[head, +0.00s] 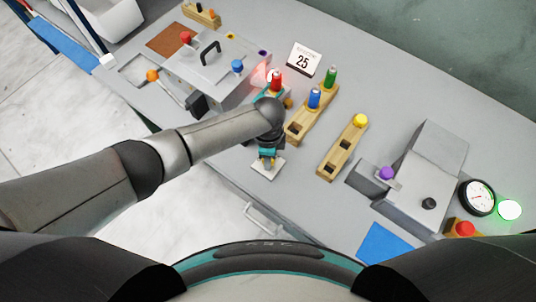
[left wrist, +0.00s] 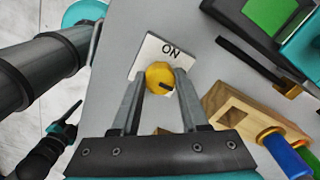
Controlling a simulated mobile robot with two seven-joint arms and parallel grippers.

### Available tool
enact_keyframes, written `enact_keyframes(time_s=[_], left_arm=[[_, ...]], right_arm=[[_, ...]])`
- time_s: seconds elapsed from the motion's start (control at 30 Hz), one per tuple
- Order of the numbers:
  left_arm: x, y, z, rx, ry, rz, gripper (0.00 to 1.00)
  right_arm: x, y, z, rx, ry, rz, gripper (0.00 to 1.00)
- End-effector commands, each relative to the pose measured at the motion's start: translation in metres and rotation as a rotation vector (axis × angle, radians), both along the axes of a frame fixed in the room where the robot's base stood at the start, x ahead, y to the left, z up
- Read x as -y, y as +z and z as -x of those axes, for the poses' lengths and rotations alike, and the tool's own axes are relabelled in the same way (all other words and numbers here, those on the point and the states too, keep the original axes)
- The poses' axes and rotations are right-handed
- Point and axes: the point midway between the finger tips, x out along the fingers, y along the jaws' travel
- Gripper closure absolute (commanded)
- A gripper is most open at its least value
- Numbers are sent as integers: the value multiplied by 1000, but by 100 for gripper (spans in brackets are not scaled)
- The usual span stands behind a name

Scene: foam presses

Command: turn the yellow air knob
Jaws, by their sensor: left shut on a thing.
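The yellow air knob (left wrist: 159,75) shows in the left wrist view, round with a dark mark on its right side. It sits in front of a white plate (left wrist: 152,52) that reads ON. My left gripper (left wrist: 161,84) is shut on the knob, with one finger on each side of it. In the head view my left gripper (head: 267,158) points down over the white plate (head: 268,168) near the table's front edge. The knob is hidden there behind my wrist. My right gripper is not in view.
A wooden rack (head: 296,131) with coloured bottles stands close right of my left gripper. Another rack (head: 330,165) holds a yellow-topped bottle. A grey machine (head: 205,75) stands at the back left, another (head: 432,160) at the right, near a gauge (head: 479,197) and a lit green lamp (head: 509,210).

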Motion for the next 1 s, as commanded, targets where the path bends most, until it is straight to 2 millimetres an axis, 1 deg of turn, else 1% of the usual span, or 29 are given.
enact_keyframes(time_s=[0.33, 0.37, 0.6, 0.87, 1.0], left_arm=[[1, 1, 0, 1, -6, 2, 100], [1, 1, 0, 1, -6, 2, 54], [1, 0, 0, 1, -5, 1, 27], [0, 0, 0, 0, -4, 0, 26], [0, 7, 0, 0, -4, 0, 26]], right_arm=[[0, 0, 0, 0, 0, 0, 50], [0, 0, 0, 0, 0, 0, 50], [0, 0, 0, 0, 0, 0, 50], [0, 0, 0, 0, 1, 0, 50], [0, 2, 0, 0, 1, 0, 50]])
